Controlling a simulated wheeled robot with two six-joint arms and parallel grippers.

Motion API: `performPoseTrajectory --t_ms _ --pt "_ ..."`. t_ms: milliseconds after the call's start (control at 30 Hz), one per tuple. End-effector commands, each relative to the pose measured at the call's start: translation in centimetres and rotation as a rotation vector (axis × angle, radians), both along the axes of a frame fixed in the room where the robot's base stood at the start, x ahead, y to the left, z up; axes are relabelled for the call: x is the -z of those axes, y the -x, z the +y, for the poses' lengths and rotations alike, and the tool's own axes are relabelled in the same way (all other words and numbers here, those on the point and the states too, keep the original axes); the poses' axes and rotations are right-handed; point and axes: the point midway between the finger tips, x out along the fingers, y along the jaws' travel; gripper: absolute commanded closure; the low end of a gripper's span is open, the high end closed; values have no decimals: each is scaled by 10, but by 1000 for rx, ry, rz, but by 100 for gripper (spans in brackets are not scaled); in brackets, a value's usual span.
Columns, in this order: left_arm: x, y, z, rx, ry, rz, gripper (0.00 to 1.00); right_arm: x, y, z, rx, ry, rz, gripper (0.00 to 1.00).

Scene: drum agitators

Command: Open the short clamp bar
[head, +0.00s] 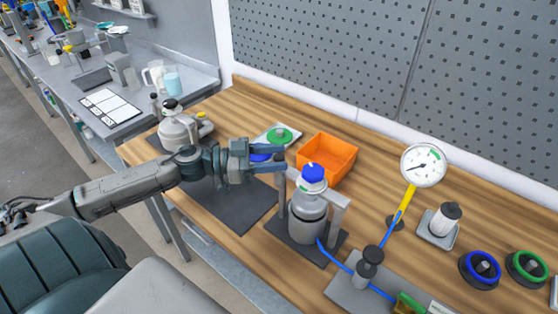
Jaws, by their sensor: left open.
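A grey vessel (307,218) with a blue knob (313,172) on top stands in a grey clamp frame on a dark base plate, right of centre. The frame's light grey bar (334,195) runs at the vessel's top, with a post on each side. I cannot tell for sure whether this is the short clamp bar. My left gripper (281,159) comes in from the left. Its two dark blue fingers are apart with nothing between them. They point right, just left of the blue knob, and overlap the frame's left post in the picture. My right gripper does not show.
A gauge (423,166) on a yellow stem stands to the right, near a blue hose. A second vessel (179,131) stands at left. A dark mat (228,207) is clear.

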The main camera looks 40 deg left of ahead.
Motion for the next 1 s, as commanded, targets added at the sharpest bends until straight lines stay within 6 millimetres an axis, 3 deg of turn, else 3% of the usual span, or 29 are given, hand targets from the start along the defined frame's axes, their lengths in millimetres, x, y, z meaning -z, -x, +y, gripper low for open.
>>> performPoseTrajectory --t_ms 667,900,1000 --pt "0 -9 -10 -6 0 3 55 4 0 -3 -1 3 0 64" --pt "0 -10 -9 -6 -2 3 100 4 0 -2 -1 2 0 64" --pt "0 -9 -9 -6 -2 3 100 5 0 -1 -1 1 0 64"
